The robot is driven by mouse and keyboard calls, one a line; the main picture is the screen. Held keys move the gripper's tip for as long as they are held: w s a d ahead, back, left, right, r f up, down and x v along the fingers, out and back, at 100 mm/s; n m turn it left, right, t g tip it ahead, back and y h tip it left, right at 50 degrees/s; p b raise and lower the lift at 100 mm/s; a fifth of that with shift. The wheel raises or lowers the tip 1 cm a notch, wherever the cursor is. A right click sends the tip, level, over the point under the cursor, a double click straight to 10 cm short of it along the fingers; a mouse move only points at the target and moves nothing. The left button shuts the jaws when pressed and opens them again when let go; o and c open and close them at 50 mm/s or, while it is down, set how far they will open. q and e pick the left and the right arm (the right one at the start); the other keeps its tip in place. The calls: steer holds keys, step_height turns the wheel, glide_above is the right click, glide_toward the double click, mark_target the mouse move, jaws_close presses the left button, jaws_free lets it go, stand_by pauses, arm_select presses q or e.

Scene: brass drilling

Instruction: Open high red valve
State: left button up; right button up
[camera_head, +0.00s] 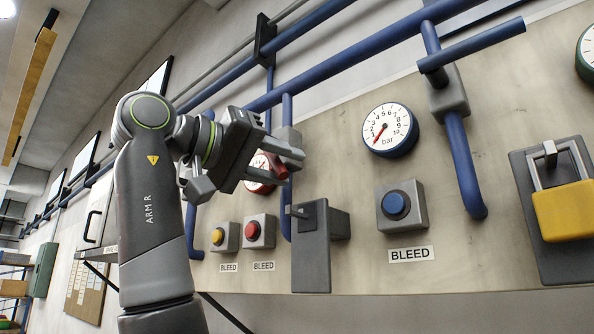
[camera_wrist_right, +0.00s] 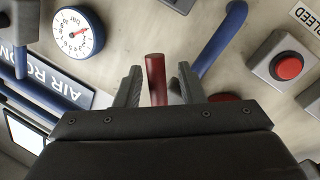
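The red valve handle (camera_wrist_right: 155,80) is a short red bar standing between the fingers of my right gripper (camera_wrist_right: 158,85) in the right wrist view. There is a visible gap on each side of it, so the fingers are open and straddle it. In the head view the right gripper (camera_head: 287,158) is up at the wall panel, with a small part of the red handle (camera_head: 279,168) showing beside its fingers. The gripper hides most of the valve. My left gripper is in neither view.
Blue pipes (camera_head: 462,160) run across the panel (camera_head: 350,258). A blue-rimmed gauge (camera_head: 390,130), a blue button (camera_head: 396,205), a red button (camera_head: 253,231), a yellow button (camera_head: 217,237), a grey lever box (camera_head: 312,245) and a yellow padlock (camera_head: 566,210) are nearby. A red-rimmed gauge (camera_head: 259,186) is partly hidden.

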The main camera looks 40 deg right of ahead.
steer(key=shift+a, duration=0.4)
jaws_close()
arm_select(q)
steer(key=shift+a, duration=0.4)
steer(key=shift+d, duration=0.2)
arm_select(e)
steer(key=shift+m, duration=0.3)
steer(key=shift+w+f+m, duration=0.2)
steer(key=shift+w+m, duration=0.3)
steer(key=shift+m, duration=0.2)
steer(key=m, duration=0.1)
steer(key=w+m+y, duration=0.1)
steer(key=m, duration=0.1)
steer(key=w+m, duration=0.1)
steer(key=shift+w+a+f+m+t+y, duration=0.15)
steer(key=shift+w+f+m+t+y, duration=0.15)
steer(key=shift+t, duration=0.1)
steer(key=shift+r, duration=0.1)
